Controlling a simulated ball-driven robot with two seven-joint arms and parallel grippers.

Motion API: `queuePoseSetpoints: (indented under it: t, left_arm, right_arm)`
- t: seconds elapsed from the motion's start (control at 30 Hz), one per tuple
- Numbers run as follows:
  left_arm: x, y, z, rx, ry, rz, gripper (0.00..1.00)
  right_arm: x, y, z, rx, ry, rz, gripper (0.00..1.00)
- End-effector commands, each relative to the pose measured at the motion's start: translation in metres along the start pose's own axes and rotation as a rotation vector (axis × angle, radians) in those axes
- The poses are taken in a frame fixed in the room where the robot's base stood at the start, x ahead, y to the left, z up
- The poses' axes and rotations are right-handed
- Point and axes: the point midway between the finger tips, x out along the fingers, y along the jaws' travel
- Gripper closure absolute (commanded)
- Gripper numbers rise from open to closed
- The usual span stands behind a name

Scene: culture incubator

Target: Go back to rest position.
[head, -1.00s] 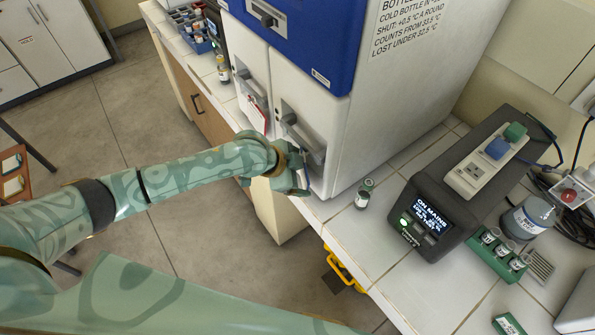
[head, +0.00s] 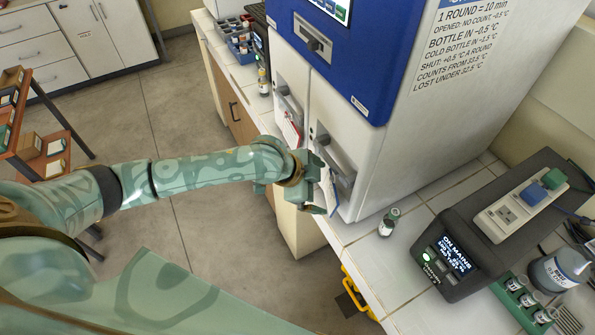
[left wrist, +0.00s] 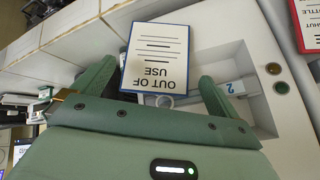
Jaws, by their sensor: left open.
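My left gripper (head: 318,192) is open beside the right lower door of the incubator (head: 440,130), just below its grey handle (head: 335,160). A white card with a blue edge, reading "OUT OF USE" (left wrist: 156,55), shows beyond and between the open fingers (left wrist: 155,85) in the left wrist view. Its blue-edged side also shows by the gripper in the head view (head: 329,190). I cannot tell whether a finger touches it. My right gripper is not in view.
A red-edged card (head: 291,130) hangs at the left door. A small vial (head: 388,222) stands on the white tiled counter (head: 375,262) near the dark power unit (head: 455,250). A wooden rack (head: 40,150) stands at the left. Open floor (head: 215,225) lies left of the counter.

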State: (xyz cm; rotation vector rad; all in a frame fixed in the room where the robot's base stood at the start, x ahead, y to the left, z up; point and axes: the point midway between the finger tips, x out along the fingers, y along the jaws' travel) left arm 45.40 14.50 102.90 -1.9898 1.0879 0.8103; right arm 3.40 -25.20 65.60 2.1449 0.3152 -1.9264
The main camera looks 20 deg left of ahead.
Motion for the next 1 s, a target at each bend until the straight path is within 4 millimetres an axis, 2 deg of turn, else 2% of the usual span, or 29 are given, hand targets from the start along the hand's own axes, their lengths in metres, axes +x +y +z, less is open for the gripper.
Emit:
queuePoseSetpoints:
  t: [0.03,0.2,0.4,0.57,0.87,0.97,1.0]
  left_arm:
    - [-0.019,-0.003,-0.003,0.005,0.004,-0.005,0.00]
    - [-0.064,-0.001,-0.001,0.005,0.001,-0.003,0.00]
    - [-0.099,0.000,0.000,0.001,0.000,-0.001,0.00]
    - [-0.109,0.001,0.001,0.000,0.000,0.001,0.00]
    - [-0.110,-0.001,-0.005,-0.008,0.031,-0.011,0.00]
    - [-0.102,-0.040,0.012,-0.034,0.034,-0.119,0.00]
    - [-0.099,-0.064,0.020,-0.052,0.036,-0.183,0.00]
  right_arm:
    - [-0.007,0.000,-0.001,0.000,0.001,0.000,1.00]
    - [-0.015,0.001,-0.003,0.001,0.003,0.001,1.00]
    - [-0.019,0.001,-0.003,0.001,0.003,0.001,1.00]
    - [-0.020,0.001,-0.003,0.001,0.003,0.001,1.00]
    - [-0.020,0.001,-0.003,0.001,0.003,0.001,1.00]
    - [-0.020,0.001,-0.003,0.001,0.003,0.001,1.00]
    - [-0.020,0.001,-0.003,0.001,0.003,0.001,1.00]
